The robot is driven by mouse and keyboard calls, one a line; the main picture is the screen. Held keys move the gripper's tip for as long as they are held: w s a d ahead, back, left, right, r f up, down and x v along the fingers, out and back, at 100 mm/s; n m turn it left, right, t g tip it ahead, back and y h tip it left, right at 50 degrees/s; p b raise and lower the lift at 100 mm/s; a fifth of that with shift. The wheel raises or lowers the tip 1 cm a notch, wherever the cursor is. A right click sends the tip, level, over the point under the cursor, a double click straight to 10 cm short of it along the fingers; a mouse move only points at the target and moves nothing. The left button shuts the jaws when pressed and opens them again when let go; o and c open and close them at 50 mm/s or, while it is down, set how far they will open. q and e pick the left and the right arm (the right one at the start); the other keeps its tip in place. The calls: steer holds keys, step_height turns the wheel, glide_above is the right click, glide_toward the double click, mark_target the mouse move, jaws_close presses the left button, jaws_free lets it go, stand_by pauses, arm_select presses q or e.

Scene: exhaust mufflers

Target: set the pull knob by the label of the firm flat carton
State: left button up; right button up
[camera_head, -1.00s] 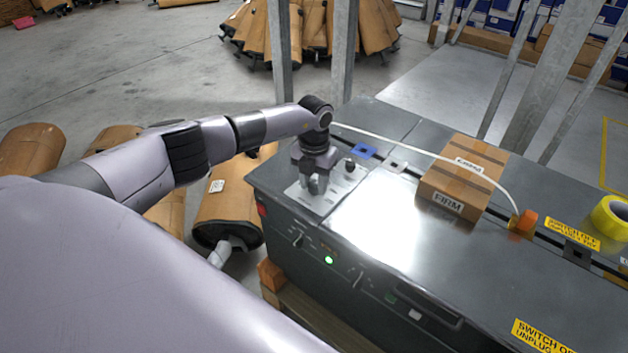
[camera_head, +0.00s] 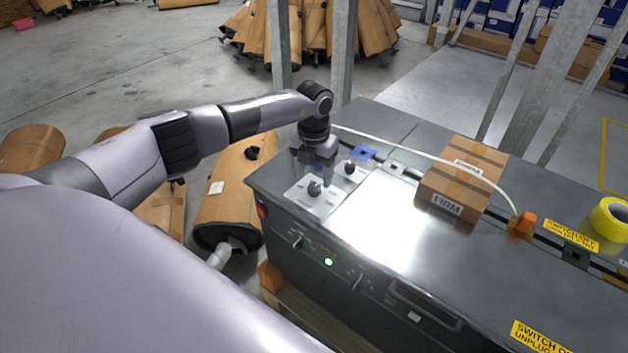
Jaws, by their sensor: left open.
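The carton (camera_head: 461,180) is a brown, taped, flat box with white labels reading FIRM; it lies on the dark machine top. A pale panel (camera_head: 327,201) at the machine's left end carries a dark knob (camera_head: 314,188). A second dark knob (camera_head: 350,168) stands just behind and to the right of it. My left gripper (camera_head: 319,178) points down and is open, its fingers just above and behind the front knob. Whether they touch it I cannot tell. My right gripper is not in view.
A white strap (camera_head: 440,158) arches over the machine to an orange piece (camera_head: 527,220) at the right. A yellow tape roll (camera_head: 610,218) is at the far right. Metal posts (camera_head: 342,50) stand behind. A wrapped muffler (camera_head: 232,195) lies left of the machine.

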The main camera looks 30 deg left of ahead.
mark_target(314, 188)
arm_select(q)
steer(key=shift+r, duration=1.8)
